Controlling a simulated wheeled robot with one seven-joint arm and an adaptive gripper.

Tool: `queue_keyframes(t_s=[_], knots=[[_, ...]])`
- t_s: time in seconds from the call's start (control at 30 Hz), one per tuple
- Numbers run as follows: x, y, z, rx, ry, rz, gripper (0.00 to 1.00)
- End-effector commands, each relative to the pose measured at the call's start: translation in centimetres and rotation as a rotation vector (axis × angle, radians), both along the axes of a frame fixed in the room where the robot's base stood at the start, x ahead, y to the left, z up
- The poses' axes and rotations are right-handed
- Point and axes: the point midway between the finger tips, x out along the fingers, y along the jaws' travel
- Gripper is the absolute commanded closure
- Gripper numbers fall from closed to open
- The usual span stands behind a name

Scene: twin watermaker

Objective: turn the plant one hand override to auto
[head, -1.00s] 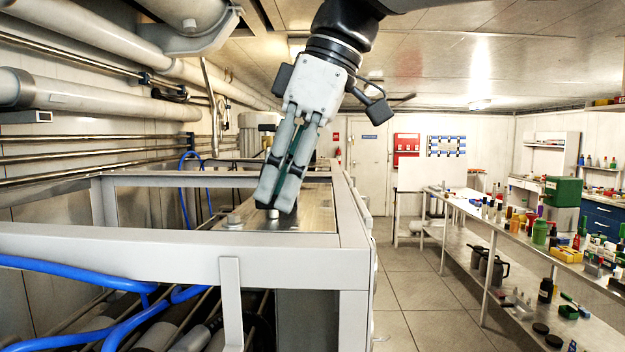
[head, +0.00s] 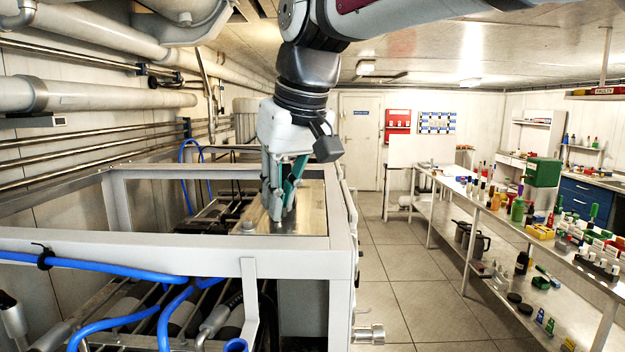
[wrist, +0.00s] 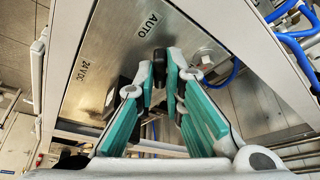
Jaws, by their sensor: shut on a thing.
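The override sits on a flat metal panel (head: 312,212) on top of the grey frame. In the wrist view the panel (wrist: 110,50) carries the printed words "AUTO" and "24VDC". A dark knob (wrist: 159,60) stands near the "AUTO" word, between my fingertips. My gripper (head: 277,216) points down at the panel, and its fingertips (wrist: 159,78) are shut on the knob. The fingers hide most of the knob, so its exact angle cannot be told. In the head view the fingers cover it fully.
A round metal fitting (head: 248,226) stands on the panel left of my fingers. The grey frame rail (head: 180,258) runs around the panel. Blue hoses (head: 90,268) cross the near left. A shelf table (head: 480,215) stands right, with free floor (head: 400,270) between.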

Motion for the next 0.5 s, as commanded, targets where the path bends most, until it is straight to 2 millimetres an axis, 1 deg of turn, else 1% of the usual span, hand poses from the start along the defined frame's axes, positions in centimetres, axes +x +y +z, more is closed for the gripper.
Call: queue_keyframes(t_s=[0.03, 0.3, 0.5], knots=[[-0.59, 0.10, 0.29, -0.002, 0.004, -0.041, 1.00], [-0.65, 0.36, 0.22, -0.003, 0.002, -0.290, 1.00], [-0.55, 0.53, 0.14, -0.002, 0.002, -0.446, 1.00]])
